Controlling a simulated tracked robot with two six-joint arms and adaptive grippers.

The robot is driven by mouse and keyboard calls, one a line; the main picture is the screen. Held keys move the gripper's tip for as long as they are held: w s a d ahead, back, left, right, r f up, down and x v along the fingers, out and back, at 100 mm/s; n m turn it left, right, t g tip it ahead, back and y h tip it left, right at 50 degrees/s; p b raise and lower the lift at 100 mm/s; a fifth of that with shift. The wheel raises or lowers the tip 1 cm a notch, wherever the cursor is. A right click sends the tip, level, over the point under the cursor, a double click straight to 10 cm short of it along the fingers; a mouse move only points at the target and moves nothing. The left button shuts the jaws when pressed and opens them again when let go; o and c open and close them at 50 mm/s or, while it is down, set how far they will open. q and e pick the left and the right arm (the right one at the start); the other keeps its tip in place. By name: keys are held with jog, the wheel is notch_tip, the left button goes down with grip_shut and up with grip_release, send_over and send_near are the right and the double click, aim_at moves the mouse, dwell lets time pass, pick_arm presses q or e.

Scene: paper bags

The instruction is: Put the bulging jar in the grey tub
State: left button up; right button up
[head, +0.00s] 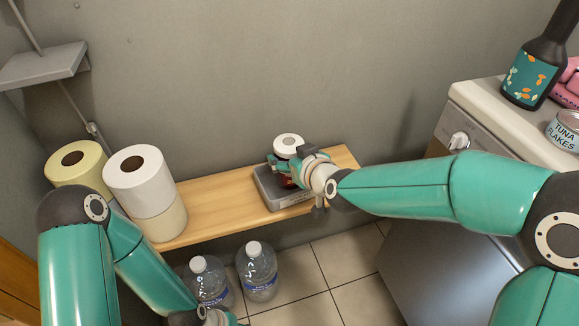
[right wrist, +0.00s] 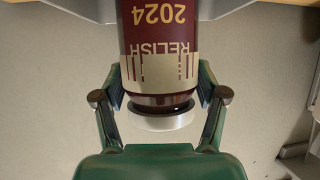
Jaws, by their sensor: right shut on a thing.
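The jar has a white lid (head: 288,141) and a dark red body with a "RELISH 2024" label; in the right wrist view the jar (right wrist: 158,50) fills the middle top. My right gripper (head: 287,168) is shut around it near the lid; its fingers (right wrist: 160,100) show on both sides of the jar. The grey tub (head: 290,202) sits on a wooden bench, and the jar is upright over or inside it. The jar's base is hidden, so I cannot tell whether it touches the tub floor. My left gripper (head: 217,318) shows only partly at the bottom edge.
The wooden bench (head: 212,207) runs along the wall, with toilet rolls (head: 140,180) at its left. Two water bottles (head: 257,272) stand on the floor in front. A white-topped appliance (head: 480,110) at right bears a dark bottle (head: 530,75) and a tuna can (head: 565,130).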

jog(key=shift+w+f, duration=0.1)
jog(key=shift+f, duration=0.75)
jog(key=o, duration=1.1)
jog(key=shift+f, duration=0.1)
